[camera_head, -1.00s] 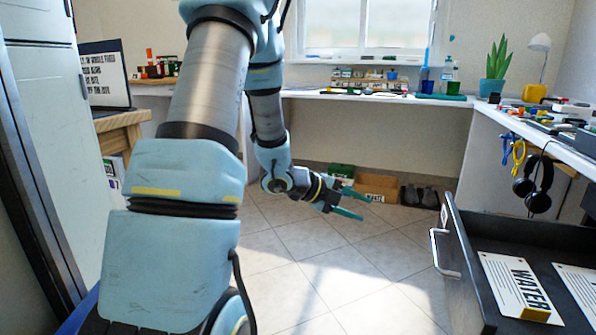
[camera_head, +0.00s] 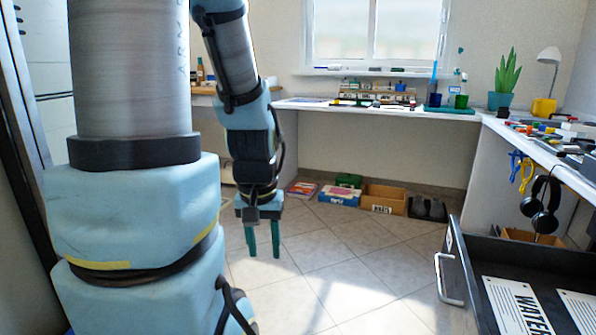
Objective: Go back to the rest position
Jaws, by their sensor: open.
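My gripper (camera_head: 263,240) hangs left of the picture's middle, pointing down over the tiled floor. Its two teal fingers are apart, with nothing between them. My arm fills the left side of the view and comes down from above to the gripper. No object is near the fingers.
Headphones (camera_head: 541,205) hang from the right counter. A cardboard box (camera_head: 384,197) and other boxes stand on the floor under the back counter (camera_head: 390,112). The middle floor (camera_head: 345,250) is clear.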

